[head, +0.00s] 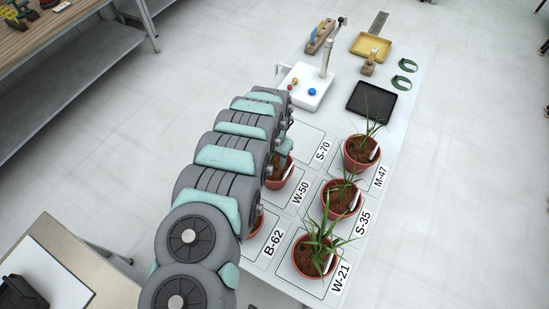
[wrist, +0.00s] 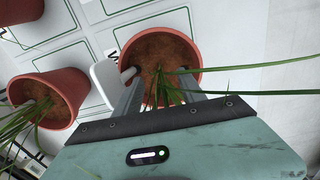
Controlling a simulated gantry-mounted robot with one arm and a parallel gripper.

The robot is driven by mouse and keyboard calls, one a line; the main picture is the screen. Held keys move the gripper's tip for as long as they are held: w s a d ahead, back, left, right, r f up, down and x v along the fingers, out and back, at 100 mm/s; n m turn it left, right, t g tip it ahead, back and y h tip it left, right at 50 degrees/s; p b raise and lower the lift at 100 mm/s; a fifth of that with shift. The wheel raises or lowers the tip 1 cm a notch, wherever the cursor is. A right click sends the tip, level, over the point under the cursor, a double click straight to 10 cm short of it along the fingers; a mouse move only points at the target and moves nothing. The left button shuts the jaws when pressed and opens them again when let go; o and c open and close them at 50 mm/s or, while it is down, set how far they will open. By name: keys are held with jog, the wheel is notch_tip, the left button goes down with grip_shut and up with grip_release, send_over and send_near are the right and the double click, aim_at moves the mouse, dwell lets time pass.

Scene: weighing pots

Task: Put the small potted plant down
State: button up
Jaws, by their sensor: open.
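In the wrist view, my gripper (wrist: 162,92) is open, its two grey fingers reaching over the near side of a terracotta pot (wrist: 188,50). The pot holds dark soil and a plant with long thin green leaves (wrist: 235,93), some crossing the fingers. A white tag (wrist: 106,80) is beside the left finger. The pot stands upright on the outlined white table. I cannot tell whether the fingers touch it. In the head view, my arm covers most of the gripper and partly hides a pot by the W-50 label (head: 281,176) and another by B-62 (head: 257,224).
Potted plants stand by the labels W-21 (head: 313,258), S-35 (head: 340,203) and M-47 (head: 358,156). The S-70 square (head: 309,143) looks empty in its visible part. A white scale-like tray (head: 308,90), a black tray (head: 371,101) and a yellow tray (head: 371,46) are farther back.

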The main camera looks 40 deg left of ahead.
notch_tip(320, 180, up, 12)
dwell(0.6)
dwell(0.5)
